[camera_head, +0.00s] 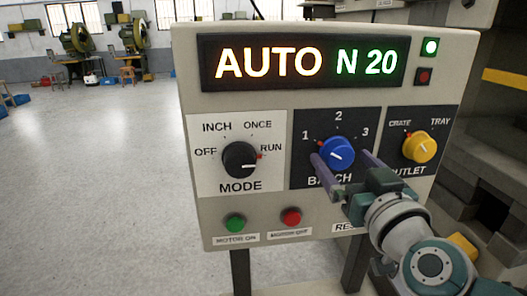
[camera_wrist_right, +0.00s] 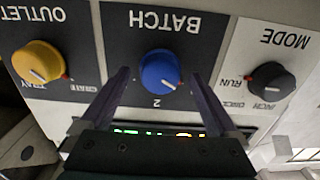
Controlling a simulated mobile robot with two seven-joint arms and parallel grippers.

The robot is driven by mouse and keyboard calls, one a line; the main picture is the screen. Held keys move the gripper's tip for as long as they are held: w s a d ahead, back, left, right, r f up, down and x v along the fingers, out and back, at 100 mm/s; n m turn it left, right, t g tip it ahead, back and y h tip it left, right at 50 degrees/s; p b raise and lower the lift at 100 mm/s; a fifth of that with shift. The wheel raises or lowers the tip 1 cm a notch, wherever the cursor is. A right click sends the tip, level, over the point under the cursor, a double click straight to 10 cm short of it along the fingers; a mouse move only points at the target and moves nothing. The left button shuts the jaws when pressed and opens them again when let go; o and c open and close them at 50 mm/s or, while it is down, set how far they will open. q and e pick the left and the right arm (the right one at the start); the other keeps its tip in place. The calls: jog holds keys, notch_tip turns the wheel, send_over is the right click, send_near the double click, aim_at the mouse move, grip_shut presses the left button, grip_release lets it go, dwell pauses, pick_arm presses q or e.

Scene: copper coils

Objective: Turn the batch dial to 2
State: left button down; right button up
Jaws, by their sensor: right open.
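The blue batch dial (camera_head: 336,153) sits on a dark panel marked 1, 2 and 3. Its small red pointer is on the side of the 1, at its upper left. In the right wrist view the batch dial (camera_wrist_right: 160,70) appears upside down, between the two finger ends. My right gripper (camera_head: 343,160) is open, with one finger on either side of the dial and gaps showing in the wrist view. Its fingers cover part of the BATCH label. My left gripper is not in view.
The black mode dial (camera_head: 240,160) is to the left, its red pointer at RUN. The yellow outlet dial (camera_head: 420,147) is close on the right, its pointer towards CRATE. Below are a green button (camera_head: 235,223) and a red button (camera_head: 291,217). The display (camera_head: 303,62) reads AUTO N 20.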

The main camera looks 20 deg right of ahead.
jog(key=c, duration=1.4)
jog(key=shift+o, duration=0.2)
jog(key=shift+m, duration=1)
jog(key=m, duration=0.3)
jog(key=shift+m, duration=0.3)
jog(key=m, duration=0.3)
jog(key=shift+b, duration=0.3)
jog(key=shift+m, duration=1.7)
